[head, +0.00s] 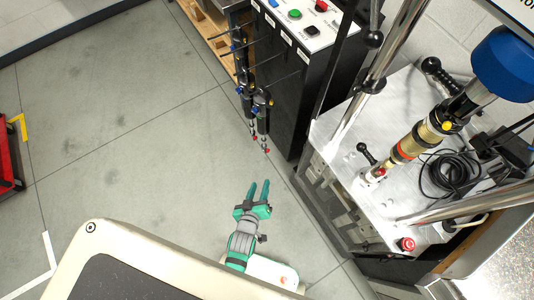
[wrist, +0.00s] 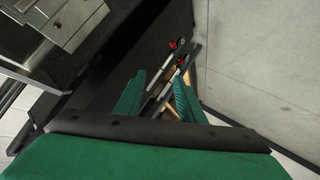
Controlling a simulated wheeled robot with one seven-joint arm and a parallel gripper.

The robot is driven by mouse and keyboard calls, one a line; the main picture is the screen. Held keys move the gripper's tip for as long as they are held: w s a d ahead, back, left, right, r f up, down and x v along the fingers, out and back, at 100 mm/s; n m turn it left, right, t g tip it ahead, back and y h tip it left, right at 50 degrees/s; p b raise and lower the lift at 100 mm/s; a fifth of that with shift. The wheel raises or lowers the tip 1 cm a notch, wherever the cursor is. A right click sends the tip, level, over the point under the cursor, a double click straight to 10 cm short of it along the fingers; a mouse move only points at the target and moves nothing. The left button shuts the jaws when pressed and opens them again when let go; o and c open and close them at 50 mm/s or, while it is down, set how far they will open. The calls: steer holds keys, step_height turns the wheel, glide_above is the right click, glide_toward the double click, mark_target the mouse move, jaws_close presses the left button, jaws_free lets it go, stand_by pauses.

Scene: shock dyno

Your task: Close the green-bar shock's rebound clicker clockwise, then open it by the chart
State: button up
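My gripper (head: 259,190) has green fingers standing apart with nothing between them, over open floor in the head view. Dark shocks (head: 246,90) hang in a group beside the black cabinet, above and apart from my gripper. Two silver shafts with red knobs (head: 254,137) point down toward it. In the wrist view my gripper (wrist: 158,98) is open, and the shafts with red knobs (wrist: 173,45) show beyond and between the fingers. Another shock (head: 411,142), with a gold body and orange band, is mounted in the dyno. I cannot make out a green bar or a chart.
The black cabinet (head: 292,95) carries a panel with coloured buttons (head: 295,15). The dyno's metal plate (head: 400,195) has a red stop button (head: 407,244) and a coiled black cable (head: 447,172). Open floor (head: 120,130) lies to the left.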

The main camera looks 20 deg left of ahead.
mark_target(268, 152)
steer(key=shift+w+a+f+n+g, duration=0.4)
steer(key=shift+w+a+f+n, duration=0.6)
steer(key=shift+w+f, duration=2.2)
steer(key=shift+w+a+f+n+g, duration=0.5)
steer(key=shift+w+f+n, duration=0.9)
steer(key=shift+w+f, duration=1.8)
steer(key=shift+w+a+f+n+g, duration=0.3)
steer(key=shift+w+a+f+n, duration=0.7)
steer(key=shift+w+f, duration=2.2)
steer(key=shift+w+d+r, duration=0.2)
steer(key=shift+w+r, duration=0.7)
steer(key=shift+r, duration=0.05)
jaws_close()
